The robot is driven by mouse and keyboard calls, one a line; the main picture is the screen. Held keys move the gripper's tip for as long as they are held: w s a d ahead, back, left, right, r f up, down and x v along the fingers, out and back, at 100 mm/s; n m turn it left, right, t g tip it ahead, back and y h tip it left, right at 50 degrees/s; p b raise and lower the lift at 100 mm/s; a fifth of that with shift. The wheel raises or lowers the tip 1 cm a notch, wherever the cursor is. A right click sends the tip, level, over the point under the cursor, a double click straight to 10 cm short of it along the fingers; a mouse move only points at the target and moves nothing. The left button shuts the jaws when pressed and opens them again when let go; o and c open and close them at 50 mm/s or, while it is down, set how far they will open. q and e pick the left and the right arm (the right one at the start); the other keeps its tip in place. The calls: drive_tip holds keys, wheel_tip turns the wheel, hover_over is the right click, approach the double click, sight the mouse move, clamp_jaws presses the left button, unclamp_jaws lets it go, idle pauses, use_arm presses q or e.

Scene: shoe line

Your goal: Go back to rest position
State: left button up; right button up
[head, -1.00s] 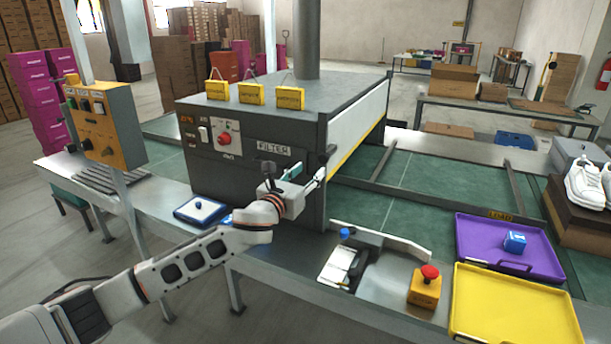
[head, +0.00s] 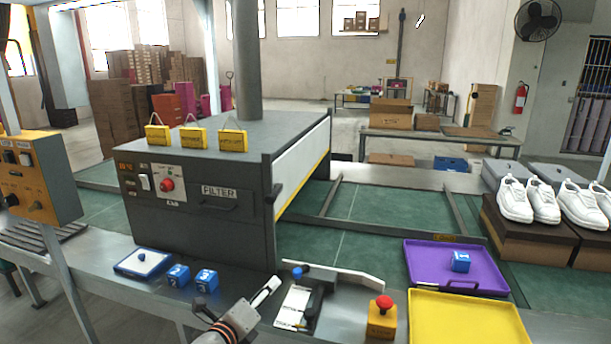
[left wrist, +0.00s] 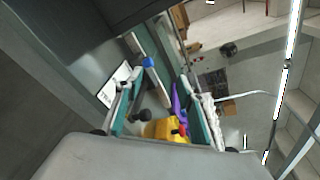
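In the head view my left gripper (head: 258,298) is low at the bottom middle, in front of the grey machine and close to the white clipboard-like panel (head: 293,306). In the left wrist view its two fingers stand apart with nothing between them, so the left gripper (left wrist: 160,75) is open and empty. Beyond the fingers that view shows the yellow box with the red button (left wrist: 160,129). My right gripper is in neither view.
The grey filter machine (head: 200,220) stands behind my left gripper. Blue cubes (head: 207,281) and a blue-white tray (head: 130,266) lie to its left. The red-button box (head: 381,318), purple tray (head: 425,262) and yellow tray (head: 470,325) are to the right. White shoes (head: 515,200) sit further right.

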use_arm(q)
drive_tip(key=s+a+f+n+g, duration=0.2)
drive_tip(key=s+f+n, duration=1.1)
drive_tip(key=s+f, duration=0.25)
drive_tip(key=s+a+f+n+g+y, duration=0.1)
drive_tip(key=s+a+f+n, duration=0.2)
drive_tip(key=s+n, duration=0.3)
drive_tip(key=s+a+f+n+g+y, duration=0.1)
drive_tip(key=s+a+f+n, duration=0.2)
drive_tip(key=s, duration=0.9)
wheel_tip(320, 180, down, 2)
drive_tip(key=n, duration=0.3)
drive_tip(key=shift+a+f+y, duration=0.2)
drive_tip(key=shift+a+y, duration=0.1)
drive_tip(key=shift+a, duration=0.1)
drive_tip(key=shift+a, duration=0.1)
